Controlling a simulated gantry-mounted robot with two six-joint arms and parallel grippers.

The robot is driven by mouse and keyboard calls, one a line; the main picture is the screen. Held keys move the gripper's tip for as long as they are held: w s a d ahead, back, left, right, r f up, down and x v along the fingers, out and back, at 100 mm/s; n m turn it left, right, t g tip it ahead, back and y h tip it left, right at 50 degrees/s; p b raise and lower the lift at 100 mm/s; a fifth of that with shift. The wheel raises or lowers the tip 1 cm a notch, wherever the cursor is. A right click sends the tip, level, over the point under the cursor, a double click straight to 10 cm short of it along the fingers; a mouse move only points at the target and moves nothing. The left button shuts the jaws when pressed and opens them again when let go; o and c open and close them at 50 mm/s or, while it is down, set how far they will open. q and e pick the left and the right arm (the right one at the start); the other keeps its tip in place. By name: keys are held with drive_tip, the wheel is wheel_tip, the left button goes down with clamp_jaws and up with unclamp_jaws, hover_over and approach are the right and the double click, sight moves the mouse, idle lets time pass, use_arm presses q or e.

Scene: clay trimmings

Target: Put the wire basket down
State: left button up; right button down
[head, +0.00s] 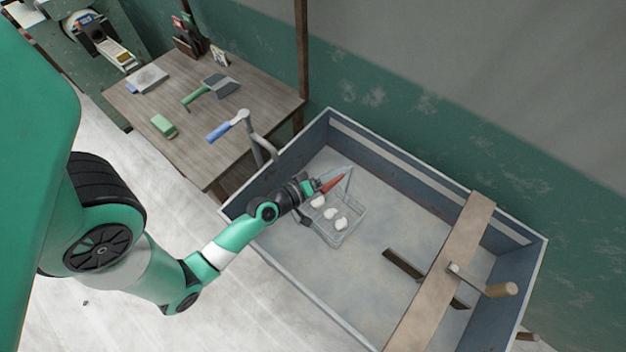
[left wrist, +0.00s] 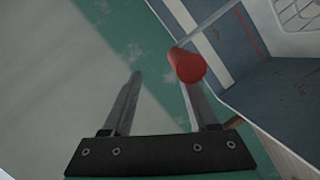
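The wire basket (head: 345,232) is in the grey-blue trough (head: 400,222), towards its left end, with several white lumps (head: 331,214) in it. It looks upright; I cannot tell for sure that its base touches the trough floor. Its red handle (head: 334,182) points up beside my left gripper (head: 314,187). In the left wrist view, my left gripper (left wrist: 160,95) has its fingers apart. The red handle (left wrist: 187,66) shows at the right finger's tip, not clasped between both fingers. A corner of the basket (left wrist: 300,12) shows at top right. My right gripper is not in view.
A tap (head: 262,140) stands at the trough's left rim. A wooden table (head: 225,135) holds a dustpan, a green block and a blue-handled tool. The trough's middle floor is mostly free.

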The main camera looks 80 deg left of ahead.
use_arm(q)
drive_tip(key=b+v, duration=0.4)
drive_tip(key=v, duration=0.8)
drive_tip(key=shift+w, duration=0.1)
drive_tip(key=w+d+r+m+t+h, duration=0.2)
drive_tip(key=w+r+m+t+h, duration=0.15)
drive_tip(key=w+r+m, duration=0.6)
drive_tip(key=w+d+r+m+t+h, duration=0.3)
drive_tip(key=w+r, duration=0.7)
drive_tip(key=r, duration=0.8)
drive_tip(key=s+d+r+m+t, duration=0.1)
drive_tip(key=d+r, duration=0.3)
drive_tip(key=r, duration=0.5)
drive_tip(key=s+d+r+m+t+h, duration=0.1)
drive_tip(key=d+r+m+t, duration=0.1)
drive_tip(key=r, duration=0.7)
drive_tip(key=s+d+r+m+t+h, duration=0.1)
drive_tip(key=d+r+t, duration=0.2)
drive_tip(key=r, duration=0.6)
drive_tip(key=d, duration=0.2)
drive_tip(key=shift+s+d+m+t, duration=0.3)
drive_tip(key=shift+d+m+t, duration=0.05)
drive_tip(key=shift+d, duration=0.05)
